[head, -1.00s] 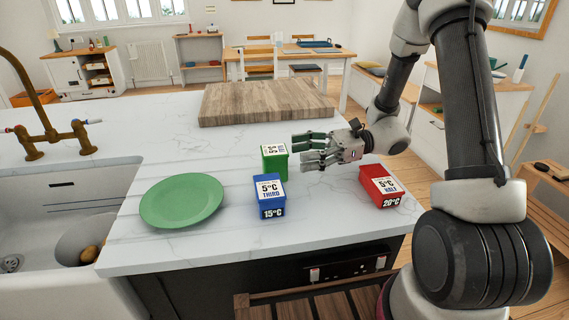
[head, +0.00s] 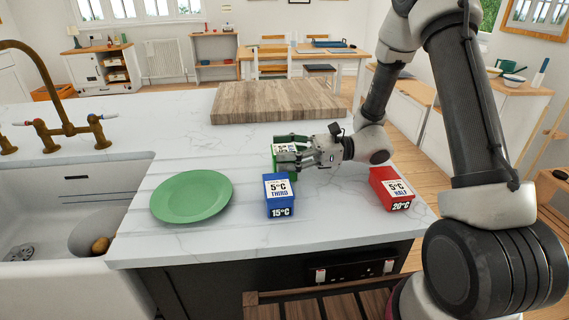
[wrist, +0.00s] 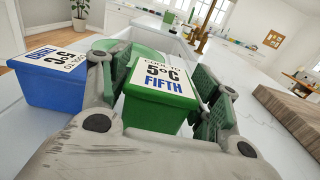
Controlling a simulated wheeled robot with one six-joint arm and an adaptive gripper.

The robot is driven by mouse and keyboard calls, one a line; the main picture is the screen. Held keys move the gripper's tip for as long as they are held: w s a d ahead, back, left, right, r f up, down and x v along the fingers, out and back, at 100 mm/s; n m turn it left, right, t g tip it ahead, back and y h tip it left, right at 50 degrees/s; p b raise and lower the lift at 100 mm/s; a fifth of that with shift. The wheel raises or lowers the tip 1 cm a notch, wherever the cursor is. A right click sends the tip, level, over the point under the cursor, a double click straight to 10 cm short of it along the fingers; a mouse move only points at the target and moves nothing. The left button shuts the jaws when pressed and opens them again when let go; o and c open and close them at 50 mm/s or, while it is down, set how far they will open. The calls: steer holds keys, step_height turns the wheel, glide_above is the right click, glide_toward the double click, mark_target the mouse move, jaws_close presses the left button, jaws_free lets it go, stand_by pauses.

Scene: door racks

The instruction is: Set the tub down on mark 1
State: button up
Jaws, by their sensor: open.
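A green tub (head: 284,149) with a white lid label stands on the white counter, partly hidden by my gripper in the head view. In the wrist view this tub (wrist: 160,98) reads "5°C FIFTH" and sits between my two fingers. My gripper (head: 282,153) is open, with one finger on each side of the green tub. I cannot tell if either finger touches it. A blue tub (head: 280,196) marked 15°C stands just in front of it, and a red tub (head: 391,189) marked 20°C stands to the right. I cannot make out any numbered mark.
A green plate (head: 191,196) lies left of the tubs, with the sink (head: 60,220) beyond its left side. A wooden board (head: 275,102) lies behind the gripper. The counter (head: 340,215) is bare between the blue and red tubs.

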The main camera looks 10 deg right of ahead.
steer(key=c, duration=1.1)
